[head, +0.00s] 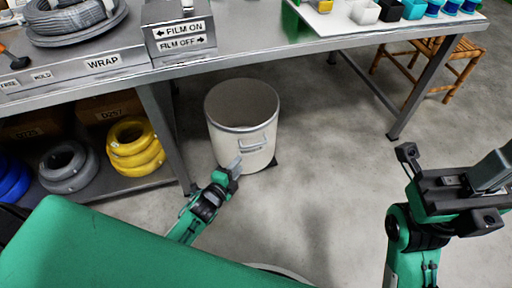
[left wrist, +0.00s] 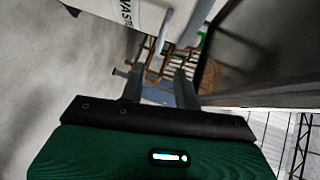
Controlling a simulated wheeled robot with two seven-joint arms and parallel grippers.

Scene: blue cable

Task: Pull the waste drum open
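My left gripper (head: 236,165) is just below and left of the handle, close to the drum wall. In the left wrist view the fingers of my left gripper (left wrist: 160,86) are apart with nothing between them. The drum's lettered wall (left wrist: 112,10) and part of its handle (left wrist: 164,30) show beyond the fingertips. My right gripper (head: 492,168) is at the right, far from the drum; its finger opening is unclear.
A workbench (head: 265,38) runs across the back, with its leg (head: 166,135) left of the drum. Yellow coils (head: 135,143) and grey coils (head: 68,167) lie on its lower shelf. A wooden stool (head: 465,62) stands back right. The floor (head: 330,140) right of the drum is clear.

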